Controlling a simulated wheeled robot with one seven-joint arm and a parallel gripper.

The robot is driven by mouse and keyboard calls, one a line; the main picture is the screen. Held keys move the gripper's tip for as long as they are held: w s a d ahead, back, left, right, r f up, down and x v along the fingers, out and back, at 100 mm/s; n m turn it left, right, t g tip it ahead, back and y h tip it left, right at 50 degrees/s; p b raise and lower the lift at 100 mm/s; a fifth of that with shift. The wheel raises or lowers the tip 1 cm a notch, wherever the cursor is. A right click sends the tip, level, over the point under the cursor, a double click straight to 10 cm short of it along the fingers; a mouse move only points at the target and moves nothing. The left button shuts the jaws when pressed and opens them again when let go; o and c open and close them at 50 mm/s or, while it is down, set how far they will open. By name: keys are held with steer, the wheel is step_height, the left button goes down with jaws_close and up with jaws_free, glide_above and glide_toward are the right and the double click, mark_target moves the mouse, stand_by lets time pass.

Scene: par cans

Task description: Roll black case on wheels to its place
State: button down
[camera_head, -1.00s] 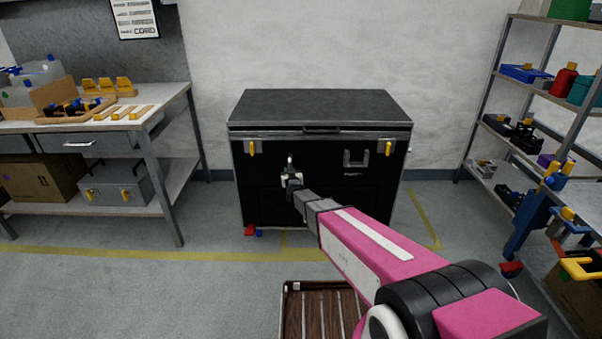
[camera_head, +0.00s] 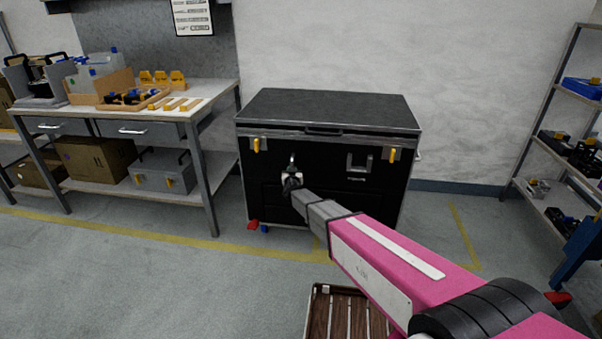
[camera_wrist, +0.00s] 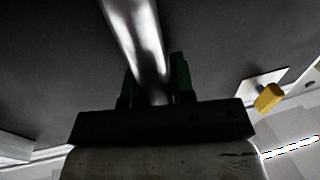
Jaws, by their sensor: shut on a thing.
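The black case (camera_head: 330,108) stands upright against the back wall in the head view, with silver edges and yellow latches on its front. A red and a blue part show at its lower left corner. My gripper (camera_head: 292,178) is at the left part of the case's front, where a handle is. In the wrist view my gripper (camera_wrist: 153,88) is shut on a shiny metal bar, the case handle (camera_wrist: 135,35), between dark green fingers. A yellow latch (camera_wrist: 268,97) shows to the right. A second handle (camera_head: 359,163) on the case front is free.
A workbench (camera_head: 216,92) with boxes and tools stands close to the case's left. A metal shelf (camera_head: 548,100) stands at the right. Yellow floor lines (camera_head: 464,235) run beside and before the case. A brown slatted thing (camera_head: 345,315) lies in front. Floor is clear between case and shelf.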

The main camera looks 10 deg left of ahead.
steer(key=shift+a, duration=1.15)
steer(key=c, duration=1.2)
jaws_free()
steer(key=shift+c, duration=0.2)
steer(key=shift+s, duration=0.15)
steer(key=s+d, duration=0.2)
steer(key=s, duration=0.8)
steer(key=shift+s, duration=0.2)
